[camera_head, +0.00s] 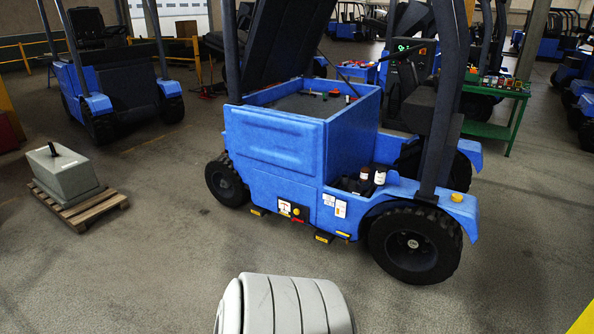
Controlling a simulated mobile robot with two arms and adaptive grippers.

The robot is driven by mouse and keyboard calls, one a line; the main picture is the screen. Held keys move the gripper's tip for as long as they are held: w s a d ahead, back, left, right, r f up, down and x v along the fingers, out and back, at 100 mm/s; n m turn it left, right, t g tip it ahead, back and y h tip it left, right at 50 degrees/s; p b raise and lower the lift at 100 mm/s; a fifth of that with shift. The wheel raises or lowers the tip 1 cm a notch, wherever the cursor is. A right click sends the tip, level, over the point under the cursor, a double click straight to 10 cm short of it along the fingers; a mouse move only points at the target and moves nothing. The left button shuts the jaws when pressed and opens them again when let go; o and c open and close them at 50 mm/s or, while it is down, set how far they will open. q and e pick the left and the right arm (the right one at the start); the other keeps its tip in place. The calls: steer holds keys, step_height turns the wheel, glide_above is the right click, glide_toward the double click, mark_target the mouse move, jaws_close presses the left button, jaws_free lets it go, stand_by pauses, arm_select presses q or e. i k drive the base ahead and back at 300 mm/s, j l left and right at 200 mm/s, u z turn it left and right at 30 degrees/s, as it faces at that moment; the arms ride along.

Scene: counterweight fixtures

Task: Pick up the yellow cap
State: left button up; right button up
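A small yellow cap-like piece (457,197) sits on top of the blue rear fender (440,200) of the nearest forklift, at the right. It looks round and upright, but is too small to tell whether it is loose or fixed. Nothing touches it from above. Neither of my grippers is in view.
The blue forklift (272,143) stands with its cover raised, and two small bottles (379,177) stand on its side step. A black wheel (416,245) is below the fender. A grey weight (62,172) rests on a wooden pallet (80,210). A green table (490,130) stands behind.

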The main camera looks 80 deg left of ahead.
mark_target(455, 198)
steer(key=u, duration=2.35)
steer(key=i+l+z, duration=0.25)
steer(key=i, duration=1.15)
steer(key=i+l+z, duration=0.1)
steer(key=i+z, duration=0.2)
steer(key=i, duration=1.15)
